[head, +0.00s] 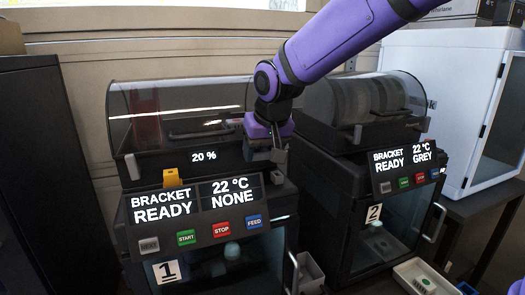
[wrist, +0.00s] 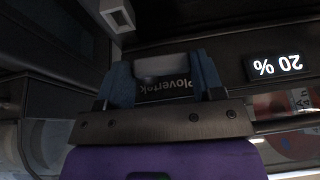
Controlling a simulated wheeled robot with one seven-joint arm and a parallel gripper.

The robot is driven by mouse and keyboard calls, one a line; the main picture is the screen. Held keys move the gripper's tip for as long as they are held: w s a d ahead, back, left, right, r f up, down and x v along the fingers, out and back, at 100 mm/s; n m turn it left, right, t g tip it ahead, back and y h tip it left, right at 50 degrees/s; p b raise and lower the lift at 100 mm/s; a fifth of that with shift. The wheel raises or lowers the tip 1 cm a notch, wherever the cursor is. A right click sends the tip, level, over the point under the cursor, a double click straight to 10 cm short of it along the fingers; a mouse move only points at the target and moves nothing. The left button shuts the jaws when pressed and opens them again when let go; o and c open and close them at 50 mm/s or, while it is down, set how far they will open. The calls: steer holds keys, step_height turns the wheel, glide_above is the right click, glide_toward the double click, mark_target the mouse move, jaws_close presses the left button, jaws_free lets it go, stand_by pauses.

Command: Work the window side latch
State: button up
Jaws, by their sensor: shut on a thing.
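Printer 1 (head: 205,200) has a clear curved lid (head: 175,115) that is down. A grey upright latch (head: 131,167) sits at the left end of its front edge. My gripper (head: 264,152) is at the right end of the front edge, beside this block. In the wrist view its blue fingers (wrist: 163,78) are on both sides of a pale grey rounded piece (wrist: 160,66). I cannot tell whether this piece belongs to the latch.
Printer 2 (head: 375,205) stands close on the right. A white tray (head: 422,280) and a grey bin (head: 310,272) are low in front. A white cabinet (head: 450,90) is at the right.

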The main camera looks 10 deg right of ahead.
steer(key=shift+r+y, duration=0.1)
steer(key=shift+y, duration=0.2)
steer(key=y, duration=0.2)
steer(key=m+y, duration=0.1)
steer(key=shift+w+d+r+g, duration=0.15)
steer(key=shift+d+r+g, duration=0.1)
steer(key=shift+d+g, duration=0.15)
steer(key=y, duration=0.3)
steer(key=shift+d+r+m+y, duration=0.1)
steer(key=shift+d+m+y, duration=0.2)
steer(key=shift+d+y, duration=0.1)
steer(key=y, duration=0.2)
steer(key=d+m+y, duration=0.1)
steer(key=y, duration=0.1)
steer(key=shift+w+g, duration=0.2)
steer(key=shift+g, duration=0.1)
steer(key=shift+d+f+m+y, duration=0.15)
steer(key=shift+m+y, duration=0.2)
steer(key=shift+y, duration=0.6)
steer(key=shift+d+f+m+y, duration=0.15)
steer(key=shift+m+y, duration=0.2)
steer(key=shift+y, duration=0.6)
steer(key=shift+r, duration=0.15)
steer(key=o, duration=0.9)
steer(key=shift+c, duration=0.2)
steer(key=shift+d, duration=0.1)
